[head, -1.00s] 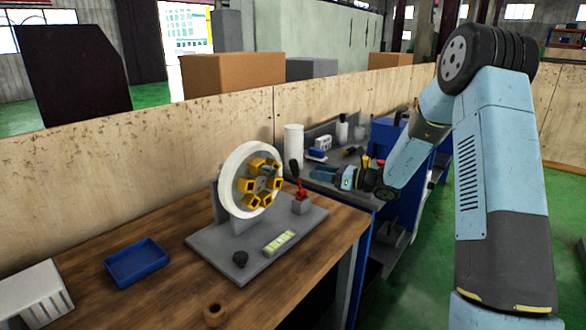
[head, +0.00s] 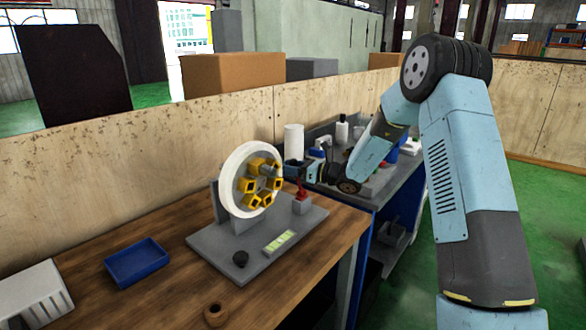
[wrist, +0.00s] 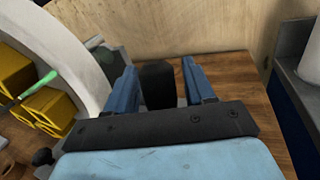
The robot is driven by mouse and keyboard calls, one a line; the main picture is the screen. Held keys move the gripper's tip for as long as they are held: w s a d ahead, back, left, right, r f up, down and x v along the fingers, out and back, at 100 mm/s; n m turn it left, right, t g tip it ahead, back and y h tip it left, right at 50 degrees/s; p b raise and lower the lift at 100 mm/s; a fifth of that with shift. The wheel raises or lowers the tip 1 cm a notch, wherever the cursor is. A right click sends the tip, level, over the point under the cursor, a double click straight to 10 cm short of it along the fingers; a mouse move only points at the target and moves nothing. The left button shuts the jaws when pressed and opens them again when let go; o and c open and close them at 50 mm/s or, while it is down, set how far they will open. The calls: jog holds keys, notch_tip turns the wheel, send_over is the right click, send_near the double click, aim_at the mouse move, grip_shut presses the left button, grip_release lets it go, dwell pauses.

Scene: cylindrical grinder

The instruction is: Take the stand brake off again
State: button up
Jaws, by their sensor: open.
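The stand has a grey base (head: 225,256) and an upright white wheel (head: 232,168) with several yellow sockets (head: 251,184). At the base's right back, a red lever (head: 301,192) rises from a small grey block (head: 300,206). My gripper (head: 287,170) is by the wheel's right edge, just above the red part, and covers the lever's upper end in the head view. In the wrist view my gripper (wrist: 158,80) is open, with a black grip (wrist: 157,85) between its two blue fingers. Whether the fingers touch it I cannot tell.
The white wheel (wrist: 70,45) stands close left of the fingers in the wrist view. A plywood wall (head: 120,165) runs behind the bench. A blue tray (head: 136,263) and a brown ring (head: 215,314) lie on the wood. A white cylinder (head: 293,142) stands behind the gripper.

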grip_shut()
dwell(0.4)
